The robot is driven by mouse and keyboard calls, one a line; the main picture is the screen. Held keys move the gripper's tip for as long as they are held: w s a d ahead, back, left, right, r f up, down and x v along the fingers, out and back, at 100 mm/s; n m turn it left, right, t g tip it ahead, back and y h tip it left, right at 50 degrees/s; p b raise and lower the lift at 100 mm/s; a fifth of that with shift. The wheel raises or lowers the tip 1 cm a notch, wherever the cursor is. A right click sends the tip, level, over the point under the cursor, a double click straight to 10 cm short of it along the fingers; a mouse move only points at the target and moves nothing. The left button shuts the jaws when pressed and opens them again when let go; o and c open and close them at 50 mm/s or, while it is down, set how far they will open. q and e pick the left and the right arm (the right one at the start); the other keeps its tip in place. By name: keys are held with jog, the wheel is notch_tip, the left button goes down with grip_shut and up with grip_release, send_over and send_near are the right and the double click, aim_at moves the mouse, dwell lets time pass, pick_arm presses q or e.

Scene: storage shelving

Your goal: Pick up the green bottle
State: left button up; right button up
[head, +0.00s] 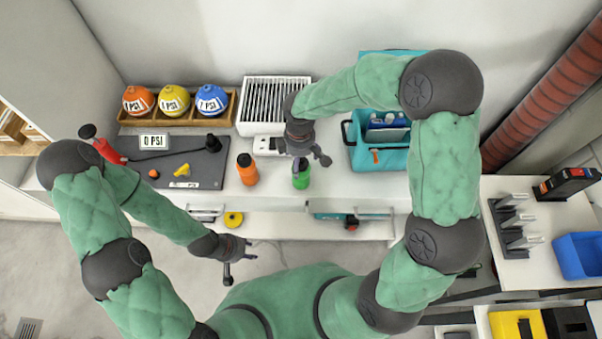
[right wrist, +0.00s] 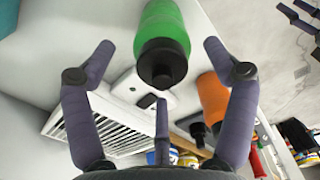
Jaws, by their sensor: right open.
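The green bottle (head: 301,181), with a dark cap, stands near the front edge of the white counter. My right gripper (head: 304,158) is open just behind the bottle, its fingers partly over the cap in the head view. In the right wrist view, the green bottle (right wrist: 165,18) lies ahead between the spread fingers of my right gripper (right wrist: 158,50), cap towards the palm, with nothing gripped. My left gripper (head: 238,268) hangs in front of the counter, its fingers apart and empty, away from the bottle.
An orange bottle (head: 247,172) stands left of the green one and also shows in the right wrist view (right wrist: 212,97). A teal tool bag (head: 378,157) is to the right. A white vent grille (head: 272,92) is behind. A dark mat (head: 203,166) lies left.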

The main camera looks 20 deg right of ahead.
jog(key=f+b, duration=0.1)
jog(key=f, duration=0.3)
jog(key=shift+s+d+b, duration=0.1)
jog(key=shift+s+b, duration=0.25)
jog(key=shift+s, duration=0.05)
jog(key=shift+f, duration=0.4)
jog(key=shift+r, duration=0.1)
jog(key=c, duration=1.5)
